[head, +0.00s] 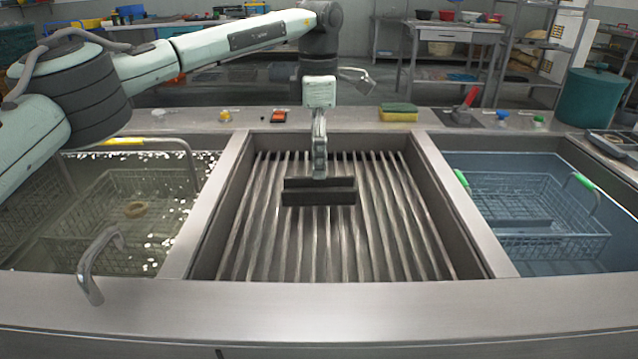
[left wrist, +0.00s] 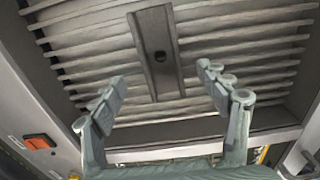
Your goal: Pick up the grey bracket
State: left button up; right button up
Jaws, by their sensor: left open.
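The grey bracket (head: 320,192) is a dark, channel-shaped piece at the middle of the slatted rack, lying crosswise to the slats. In the left wrist view the bracket (left wrist: 156,48) shows a round hole and lies between the lines of the two fingers. My left gripper (head: 319,176) points down over the bracket's middle and hides part of its far side. In the left wrist view the gripper (left wrist: 162,76) is open with nothing gripped, a gap showing on each side of the bracket. I cannot tell how far the fingertips are above it. My right gripper is not in view.
Metal rims enclose the slatted rack (head: 250,222). A bubbling tank with a wire basket (head: 100,190) is at left, a blue tank with a green-handled basket (head: 480,190) at right. A yellow-green sponge (head: 398,112) and a red-handled lever (head: 466,104) stand on the back ledge.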

aim_at(319, 183)
pick_arm(q)
jog(key=shift+s+f, duration=0.2)
jog(key=shift+f, duration=0.65)
notch_tip(319, 183, down, 4)
jog(key=shift+w+r, duration=0.1)
jog(key=shift+r, duration=0.15)
jog(key=shift+d+f+b, duration=0.1)
jog(key=shift+f+b, duration=0.2)
jog(key=shift+f, duration=0.45)
jog(key=shift+r, duration=0.1)
jog(key=c, duration=1.6)
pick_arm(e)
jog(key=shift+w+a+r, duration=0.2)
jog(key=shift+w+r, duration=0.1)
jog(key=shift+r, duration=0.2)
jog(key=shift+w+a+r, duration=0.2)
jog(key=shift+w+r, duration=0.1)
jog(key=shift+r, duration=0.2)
